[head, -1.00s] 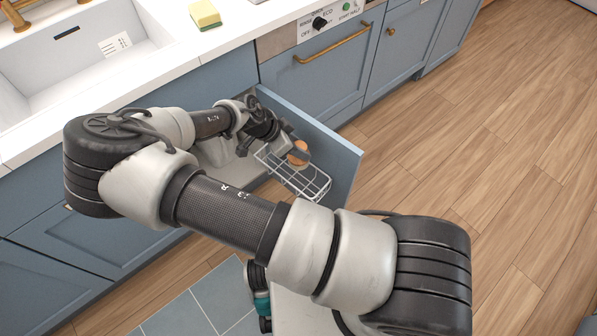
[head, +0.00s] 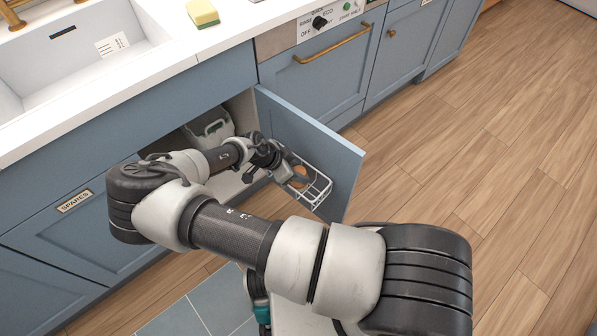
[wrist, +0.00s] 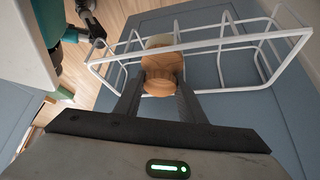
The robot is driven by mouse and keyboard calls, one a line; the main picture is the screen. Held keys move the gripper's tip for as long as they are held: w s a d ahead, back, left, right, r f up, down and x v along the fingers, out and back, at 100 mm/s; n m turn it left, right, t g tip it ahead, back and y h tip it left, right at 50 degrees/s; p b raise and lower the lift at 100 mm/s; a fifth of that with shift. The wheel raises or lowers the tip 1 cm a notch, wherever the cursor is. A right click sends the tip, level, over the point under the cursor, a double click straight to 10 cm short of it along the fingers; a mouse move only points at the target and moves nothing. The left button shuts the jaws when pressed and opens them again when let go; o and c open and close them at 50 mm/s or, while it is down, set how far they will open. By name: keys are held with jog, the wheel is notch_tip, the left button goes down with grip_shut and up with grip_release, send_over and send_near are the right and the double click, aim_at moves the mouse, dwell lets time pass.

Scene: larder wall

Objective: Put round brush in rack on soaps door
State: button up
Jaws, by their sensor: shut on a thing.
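The round brush (wrist: 161,70) shows in the wrist view as a round wooden body with a paler part behind it. My gripper (wrist: 160,92) is shut on it, with one finger on each side. In the head view the brush (head: 299,174) is a small orange-brown patch at my gripper (head: 288,174), partly hidden by it. The white wire rack (head: 318,190) is fixed to the inner face of the open blue door (head: 325,150). In the wrist view the brush overlaps the near-left part of the rack (wrist: 225,43); I cannot tell whether it rests on the wires.
The open cupboard holds a pale container (head: 208,127) behind my arm. A drawer or door labelled SPARES (head: 74,201) is at the left. The counter (head: 150,70) with a sponge (head: 203,12) lies above. The wooden floor (head: 480,180) at the right is clear.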

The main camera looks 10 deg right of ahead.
jog(key=o, duration=1.1)
jog(key=shift+c, duration=0.2)
jog(key=p+v, duration=0.3)
jog(key=v, duration=0.8)
jog(key=s+d+r+n+g+y, duration=0.1)
jog(key=s+r+n+y, duration=0.25)
jog(key=r, duration=1.05)
jog(key=s+d+r+n+g+y, duration=0.1)
jog(key=s+r+n+y, duration=0.3)
jog(key=r, duration=0.9)
jog(key=s+d+r+n+t, duration=0.2)
jog(key=s+d+r, duration=0.3)
jog(key=r, duration=0.3)
jog(key=s+d+r+n+t+h, duration=0.1)
jog(key=s+d+r+n+t, duration=0.2)
jog(key=r, duration=0.5)
jog(key=s+d+n, duration=0.1)
jog(key=s+d, duration=0.1)
jog(key=d, duration=0.1)
jog(key=shift+s+d+r, duration=0.15)
jog(key=shift+d+r, duration=0.1)
jog(key=shift+r, duration=0.15)
